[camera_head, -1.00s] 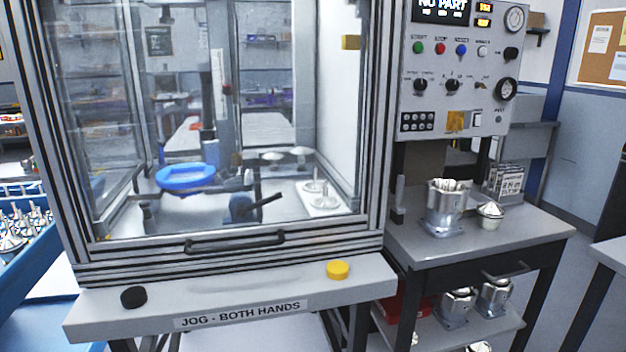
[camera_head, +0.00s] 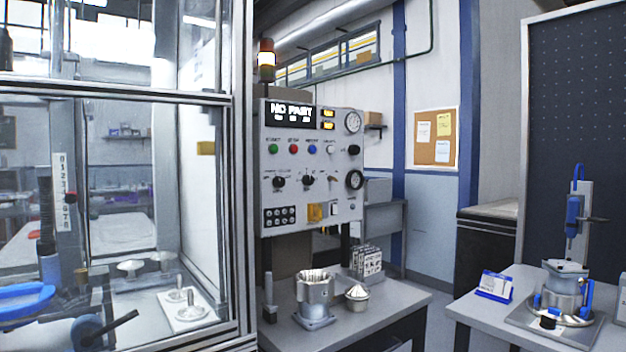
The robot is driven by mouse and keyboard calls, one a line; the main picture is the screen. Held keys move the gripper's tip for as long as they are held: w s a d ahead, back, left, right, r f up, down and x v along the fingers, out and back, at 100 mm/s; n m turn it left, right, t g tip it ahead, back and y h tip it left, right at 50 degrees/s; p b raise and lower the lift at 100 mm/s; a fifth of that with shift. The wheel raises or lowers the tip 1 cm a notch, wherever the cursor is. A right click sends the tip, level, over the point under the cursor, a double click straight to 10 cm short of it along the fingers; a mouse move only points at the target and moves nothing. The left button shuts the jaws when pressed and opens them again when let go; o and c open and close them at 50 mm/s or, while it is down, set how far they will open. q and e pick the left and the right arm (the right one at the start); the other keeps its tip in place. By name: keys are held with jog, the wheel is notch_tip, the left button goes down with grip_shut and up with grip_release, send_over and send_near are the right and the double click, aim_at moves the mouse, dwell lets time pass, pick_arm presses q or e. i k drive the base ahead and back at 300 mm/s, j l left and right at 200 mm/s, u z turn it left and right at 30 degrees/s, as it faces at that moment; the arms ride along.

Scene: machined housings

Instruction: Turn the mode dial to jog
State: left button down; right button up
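The grey control panel (camera_head: 312,165) stands right of the glazed machine enclosure. Its display (camera_head: 291,114) reads "NO PART". Below a row of coloured buttons sit two black rotary dials, a left one (camera_head: 279,182) and a right one (camera_head: 308,181) with small marks around it. Their lettering is too small to read, so I cannot tell which is the mode dial or where it points. Neither of my grippers is in view.
The enclosure (camera_head: 240,200) fills the left side. Below the panel, a grey bench (camera_head: 390,305) carries a metal housing (camera_head: 315,298) and a smaller part (camera_head: 357,297). A second table (camera_head: 470,306) at right holds a fixture (camera_head: 565,290). A floor gap separates the tables.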

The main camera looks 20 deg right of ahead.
aim_at(278, 181)
jog(key=i+l+u, duration=0.15)
jog(key=l, duration=0.15)
jog(key=i+l+u, duration=0.15)
jog(key=l, duration=0.15)
jog(key=i+l+u, duration=0.15)
jog(key=l, duration=0.2)
jog(key=l+u, duration=0.15)
jog(key=l, duration=0.15)
